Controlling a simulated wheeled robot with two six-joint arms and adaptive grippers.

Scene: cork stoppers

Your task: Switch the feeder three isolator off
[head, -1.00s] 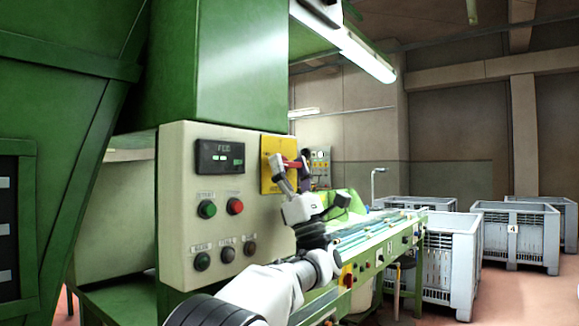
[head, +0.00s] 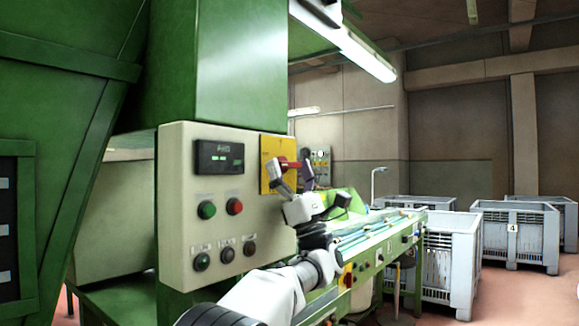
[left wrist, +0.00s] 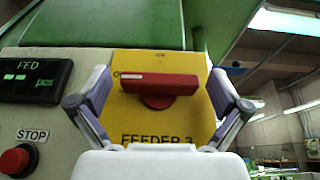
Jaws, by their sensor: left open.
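The feeder three isolator is a red handle (left wrist: 158,84) on a yellow plate (left wrist: 142,126) marked FEEDER 3 in the left wrist view. The handle lies horizontal across its round red hub. In the head view the handle (head: 290,163) and the yellow plate (head: 265,157) sit at the upper right of the cream panel. My left gripper (head: 291,170) is open in front of the handle. In the left wrist view its fingers (left wrist: 160,90) stand either side of the handle's ends, with gaps visible. The small marks by the handle are too small to read. My right gripper is out of view.
The cream panel (head: 180,225) also carries a display (head: 220,157), a green button (head: 207,210), a red button (head: 235,206) and several lower knobs. A green conveyor bench (head: 350,270) runs behind my left arm. Grey crates (head: 455,260) stand at the right.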

